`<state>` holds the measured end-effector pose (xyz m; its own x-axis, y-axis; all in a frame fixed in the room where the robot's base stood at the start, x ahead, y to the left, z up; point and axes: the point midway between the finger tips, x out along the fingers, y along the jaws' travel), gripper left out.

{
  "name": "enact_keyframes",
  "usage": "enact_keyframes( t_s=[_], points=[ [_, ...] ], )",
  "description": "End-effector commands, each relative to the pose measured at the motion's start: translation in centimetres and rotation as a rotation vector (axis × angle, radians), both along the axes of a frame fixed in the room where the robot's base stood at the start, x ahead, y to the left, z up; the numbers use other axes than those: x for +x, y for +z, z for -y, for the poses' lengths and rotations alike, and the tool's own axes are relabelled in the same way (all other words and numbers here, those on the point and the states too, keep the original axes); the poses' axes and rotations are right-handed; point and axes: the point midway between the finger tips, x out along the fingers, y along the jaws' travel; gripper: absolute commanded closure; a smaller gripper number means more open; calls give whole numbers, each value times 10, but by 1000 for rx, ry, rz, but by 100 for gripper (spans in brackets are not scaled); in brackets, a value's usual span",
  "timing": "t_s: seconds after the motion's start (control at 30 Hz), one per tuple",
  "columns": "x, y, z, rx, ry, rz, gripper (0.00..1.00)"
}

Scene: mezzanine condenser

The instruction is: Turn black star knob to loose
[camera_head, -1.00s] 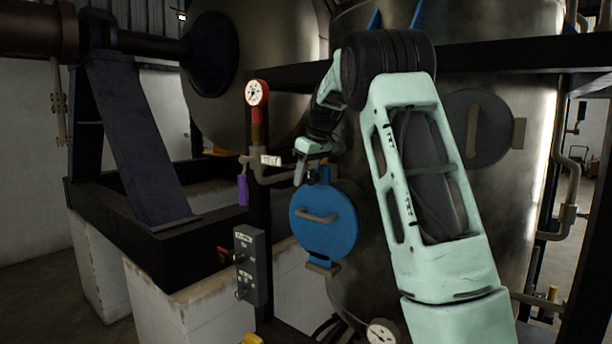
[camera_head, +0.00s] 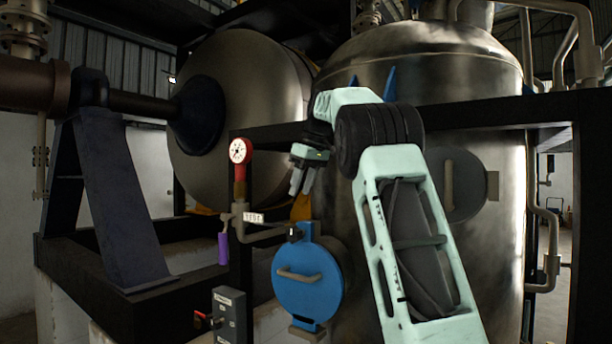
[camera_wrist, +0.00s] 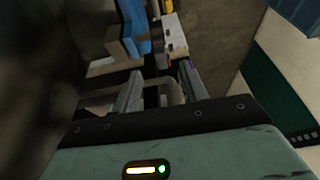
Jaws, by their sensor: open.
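A small black knob (camera_head: 294,233) sits at the top of the round blue hatch cover (camera_head: 312,297), at the end of a grey pipe. Its star shape is too small to make out. My gripper (camera_head: 299,191) points down above the knob, apart from it. It is open with nothing visible between its fingers. In the wrist view, the two grey fingers of my gripper (camera_wrist: 160,92) stand apart, with part of a grey pipe showing between and beyond them. The blue cover (camera_wrist: 134,22) is partly visible at the top there. I cannot make out the knob in that view.
A red-collared pressure gauge (camera_head: 240,151) and a purple tag (camera_head: 223,248) are left of the knob. A grey control box (camera_head: 229,314) stands below. A large steel tank (camera_head: 460,75) rises behind my arm, and a dark horizontal beam (camera_head: 500,112) crosses it.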

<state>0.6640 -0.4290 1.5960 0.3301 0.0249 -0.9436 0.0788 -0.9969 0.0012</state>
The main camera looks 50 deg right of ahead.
Motion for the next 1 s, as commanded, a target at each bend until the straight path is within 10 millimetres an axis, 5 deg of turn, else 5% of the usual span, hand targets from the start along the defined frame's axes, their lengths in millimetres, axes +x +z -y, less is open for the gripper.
enact_keyframes(
  t_s=[0.3, 1.0],
  points=[
    [-12, 35, 2, 0, -2, 0, 56],
    [-11, 34, -2, 3, 2, -1, 56]
  ],
)
